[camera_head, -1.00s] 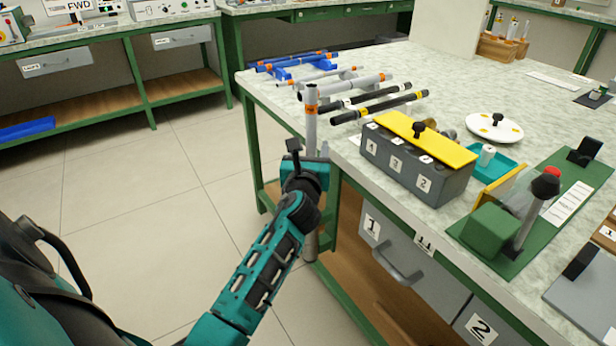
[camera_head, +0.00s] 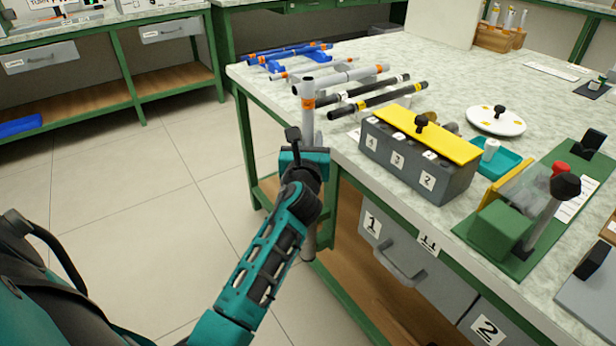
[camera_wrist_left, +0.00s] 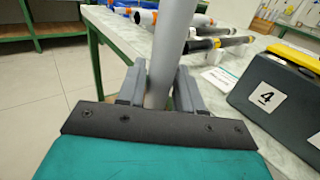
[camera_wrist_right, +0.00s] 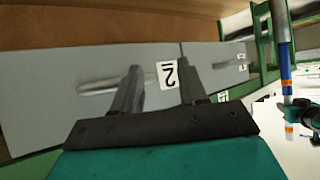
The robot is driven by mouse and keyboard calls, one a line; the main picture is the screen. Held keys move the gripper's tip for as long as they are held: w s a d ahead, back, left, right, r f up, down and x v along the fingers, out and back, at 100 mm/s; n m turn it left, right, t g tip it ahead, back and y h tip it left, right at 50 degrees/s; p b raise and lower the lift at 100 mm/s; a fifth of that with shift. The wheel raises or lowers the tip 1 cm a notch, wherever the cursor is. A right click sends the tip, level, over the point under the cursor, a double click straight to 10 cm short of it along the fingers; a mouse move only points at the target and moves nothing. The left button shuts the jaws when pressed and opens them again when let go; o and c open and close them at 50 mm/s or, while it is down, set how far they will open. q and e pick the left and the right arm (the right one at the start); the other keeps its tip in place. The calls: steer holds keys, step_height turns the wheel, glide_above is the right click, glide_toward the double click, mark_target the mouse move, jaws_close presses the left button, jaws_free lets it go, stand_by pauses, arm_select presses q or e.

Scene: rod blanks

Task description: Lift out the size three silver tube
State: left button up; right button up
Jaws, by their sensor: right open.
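A silver-grey tube (camera_head: 308,120) with an orange band near its top stands upright just off the table's left edge. My left gripper (camera_head: 304,160) is shut on it; in the left wrist view the tube (camera_wrist_left: 173,50) runs between both fingers (camera_wrist_left: 160,92), which lie against its sides. Its lower part shows below the gripper, beside the table leg. A thicker silver tube (camera_head: 345,79) and a thinner one (camera_head: 318,69) lie on the table behind. My right gripper (camera_wrist_right: 160,85) is open and empty, facing a grey drawer labelled 2 (camera_wrist_right: 50,95); it is outside the head view.
Blue tubes (camera_head: 280,52) and black tubes (camera_head: 375,101) lie on the table (camera_head: 460,70). A grey box with a yellow lid (camera_head: 430,135) stands near the front edge. A white disc (camera_head: 496,121), a teal tray (camera_head: 508,162) and a green fixture (camera_head: 525,215) stand farther right. Open floor lies left.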

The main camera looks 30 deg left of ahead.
arm_select(q)
steer(key=c, duration=0.3)
steer(key=shift+c, duration=0.2)
step_height(320, 180, up, 22)
steer(key=p, duration=1.2)
steer(key=shift+f, duration=0.15)
